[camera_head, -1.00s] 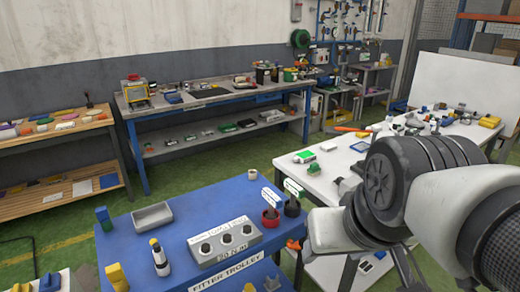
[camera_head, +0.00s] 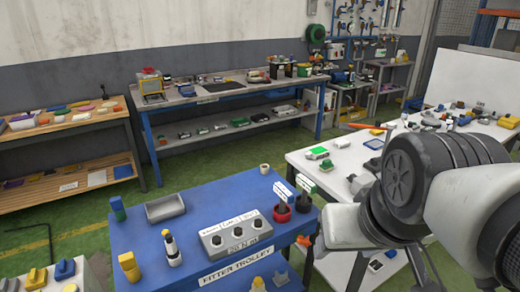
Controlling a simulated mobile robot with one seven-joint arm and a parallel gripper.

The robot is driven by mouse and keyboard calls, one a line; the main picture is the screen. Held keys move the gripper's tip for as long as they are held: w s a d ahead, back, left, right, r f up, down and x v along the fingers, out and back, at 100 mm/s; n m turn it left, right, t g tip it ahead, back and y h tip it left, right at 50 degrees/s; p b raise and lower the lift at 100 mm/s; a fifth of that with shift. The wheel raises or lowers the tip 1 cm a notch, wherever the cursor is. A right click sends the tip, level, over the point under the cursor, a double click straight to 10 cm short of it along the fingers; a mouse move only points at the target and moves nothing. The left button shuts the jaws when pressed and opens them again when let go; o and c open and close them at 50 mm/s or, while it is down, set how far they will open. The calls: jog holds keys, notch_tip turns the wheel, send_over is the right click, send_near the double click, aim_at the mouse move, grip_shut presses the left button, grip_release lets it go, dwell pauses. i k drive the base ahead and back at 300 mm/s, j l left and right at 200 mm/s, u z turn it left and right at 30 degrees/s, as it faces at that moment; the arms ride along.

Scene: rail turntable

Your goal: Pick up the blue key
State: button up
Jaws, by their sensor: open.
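On the blue trolley, a tag-topped piece with a white label and blue edging (camera_head: 284,191) stands upright in a red round holder (camera_head: 282,213). It may be the blue key, but it is too small to tell. Beside it, a green-edged tagged piece (camera_head: 304,183) stands in a dark round holder (camera_head: 306,207). My arm comes in from the right, and its white link ends close to the trolley's right edge. My gripper cannot be made out and appears hidden behind or below the arm.
A cluttered white table (camera_head: 300,158) stands right, partly behind my arm. Green floor lies left.

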aim_at(287, 197)
jog(key=u, duration=0.4)
jog(key=i+j+z, duration=0.2)
jog(key=j, duration=0.15)
jog(key=i+j+z, duration=0.2)
jog(key=j, duration=0.15)
jog(key=k+z, duration=0.1)
jog(key=z, duration=0.15)
jog(key=i+l+z, duration=0.4)
jog(key=i+l, duration=0.35)
